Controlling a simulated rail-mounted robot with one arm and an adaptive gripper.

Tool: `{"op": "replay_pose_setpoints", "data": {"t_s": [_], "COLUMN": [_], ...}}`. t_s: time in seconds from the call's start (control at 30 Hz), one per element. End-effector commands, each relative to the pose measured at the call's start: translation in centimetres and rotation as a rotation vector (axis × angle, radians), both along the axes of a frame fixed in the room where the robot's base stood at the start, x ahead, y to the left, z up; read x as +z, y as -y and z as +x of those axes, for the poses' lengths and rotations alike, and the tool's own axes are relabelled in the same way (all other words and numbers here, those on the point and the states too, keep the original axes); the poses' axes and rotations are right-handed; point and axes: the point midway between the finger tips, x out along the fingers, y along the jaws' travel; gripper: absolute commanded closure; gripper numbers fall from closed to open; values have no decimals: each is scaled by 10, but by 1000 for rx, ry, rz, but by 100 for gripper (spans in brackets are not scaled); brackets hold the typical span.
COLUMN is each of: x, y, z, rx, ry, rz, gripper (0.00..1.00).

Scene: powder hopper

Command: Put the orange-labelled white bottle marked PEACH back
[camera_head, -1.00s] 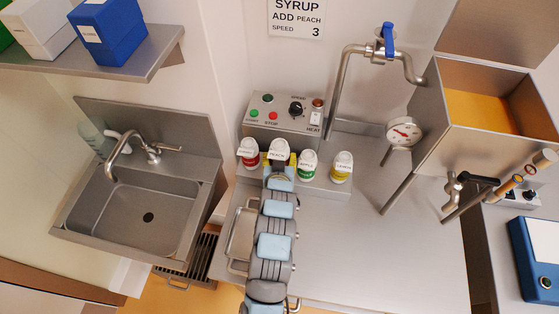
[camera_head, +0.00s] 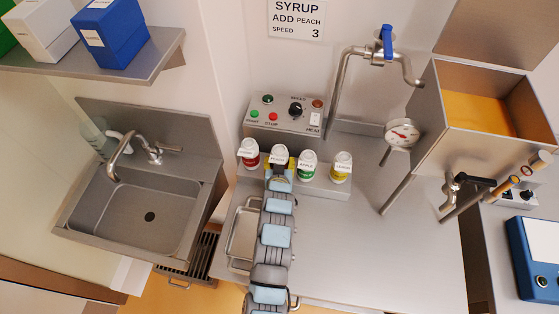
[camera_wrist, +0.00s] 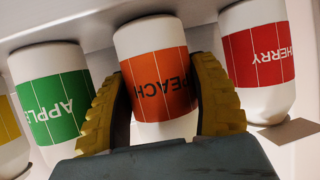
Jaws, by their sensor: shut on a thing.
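The white bottle with the orange PEACH label (camera_wrist: 158,75) is between the yellow fingers of my gripper (camera_wrist: 162,110), which is shut on it. In the head view my gripper (camera_head: 279,166) reaches the bottle row from the front, and the white top of the peach bottle (camera_head: 280,151) shows between the red and green bottles. In the wrist view, which is upside down, the bottle's base is close to the grey ledge (camera_wrist: 85,22), in line with its neighbours. I cannot tell for sure whether it touches the ledge.
The red CHERRY bottle (camera_head: 249,152) and green APPLE bottle (camera_head: 307,165) stand close on either side. A yellow-labelled bottle (camera_head: 341,167) stands farther right. The control box (camera_head: 285,117) is behind the row. The steel counter (camera_head: 370,250) is clear to the right.

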Motion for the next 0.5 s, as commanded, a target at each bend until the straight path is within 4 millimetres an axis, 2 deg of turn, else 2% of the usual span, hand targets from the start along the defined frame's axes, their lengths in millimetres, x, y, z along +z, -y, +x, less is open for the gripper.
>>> {"op": "replay_pose_setpoints", "data": {"t_s": [0.37,0.4,0.5], "x": [-4,-3,-3], "y": [0,0,0], "z": [0,0,0], "rx": [0,0,0], "ry": [1,2,1], "rz": [-1,-1,-1], "gripper": [79,30,27]}}
